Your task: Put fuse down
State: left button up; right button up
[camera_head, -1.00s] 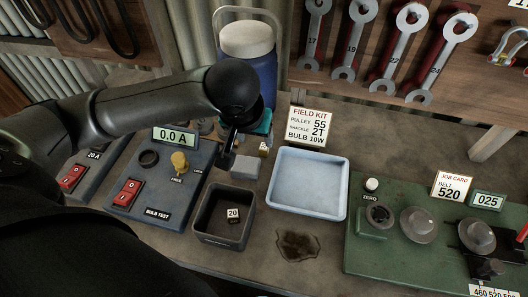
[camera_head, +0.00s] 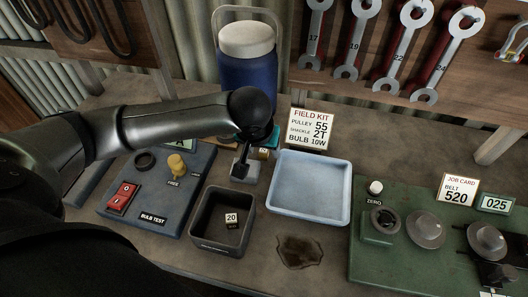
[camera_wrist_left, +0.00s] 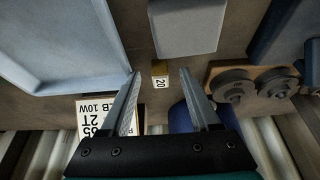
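In the left wrist view the fuse (camera_wrist_left: 160,75) shows a "20" label between my fingertips, with gaps on both sides. Another fuse marked 20 (camera_head: 231,219) lies inside the dark open bin (camera_head: 206,243). My right gripper is not in view.
A blue jug (camera_head: 248,80) and a field kit card (camera_head: 311,131) stand behind. A pale blue empty tray (camera_head: 311,187) is right of the bin. The bulb test panel (camera_head: 150,200) is left, the green machine panel (camera_head: 375,262) right. Discs (camera_wrist_left: 233,86) sit near my fingers.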

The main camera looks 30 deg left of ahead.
pick_arm(q)
grip_shut()
dwell(0.3)
jog(key=shift+r, duration=0.15)
notch_tip(320, 180, up, 20)
jog(key=p, duration=0.5)
